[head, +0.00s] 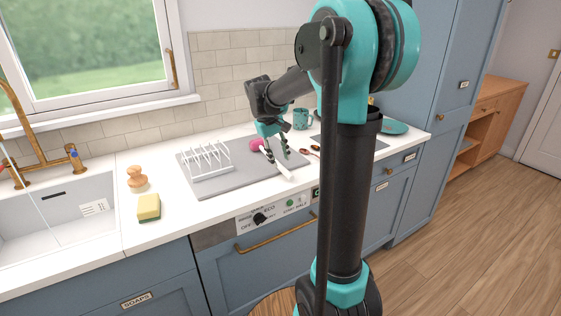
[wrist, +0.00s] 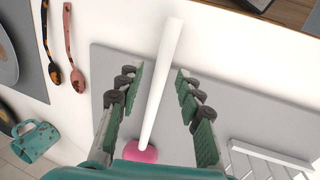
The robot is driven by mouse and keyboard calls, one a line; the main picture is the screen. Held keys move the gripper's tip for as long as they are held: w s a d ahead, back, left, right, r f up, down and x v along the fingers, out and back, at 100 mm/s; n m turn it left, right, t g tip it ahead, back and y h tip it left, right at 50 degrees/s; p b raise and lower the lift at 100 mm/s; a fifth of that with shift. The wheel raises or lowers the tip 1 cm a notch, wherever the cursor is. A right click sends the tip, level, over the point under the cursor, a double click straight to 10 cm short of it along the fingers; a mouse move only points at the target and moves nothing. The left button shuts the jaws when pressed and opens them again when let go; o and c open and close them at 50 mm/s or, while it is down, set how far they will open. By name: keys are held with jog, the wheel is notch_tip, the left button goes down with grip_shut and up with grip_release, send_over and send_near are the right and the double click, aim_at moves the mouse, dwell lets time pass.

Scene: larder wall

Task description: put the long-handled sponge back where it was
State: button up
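The long-handled sponge has a white handle (wrist: 163,80) and a pink head (wrist: 140,152). In the head view its pink head (head: 256,145) rests at the right part of the grey mat (head: 225,184), and its handle points toward the counter's front edge. My gripper (head: 277,150) is over it, pointing down. In the wrist view my gripper (wrist: 160,76) is open, with the handle running between its fingers and a gap on each side. The pink head is partly hidden by the gripper's body.
A white dish rack (head: 207,160) stands on the mat to the left. A teal mug (head: 301,119) and spoons (wrist: 68,50) lie to the right. A yellow-green sponge (head: 149,208) and a wooden brush (head: 136,177) sit by the sink (head: 70,215).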

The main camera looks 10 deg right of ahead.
jog(key=v, duration=1)
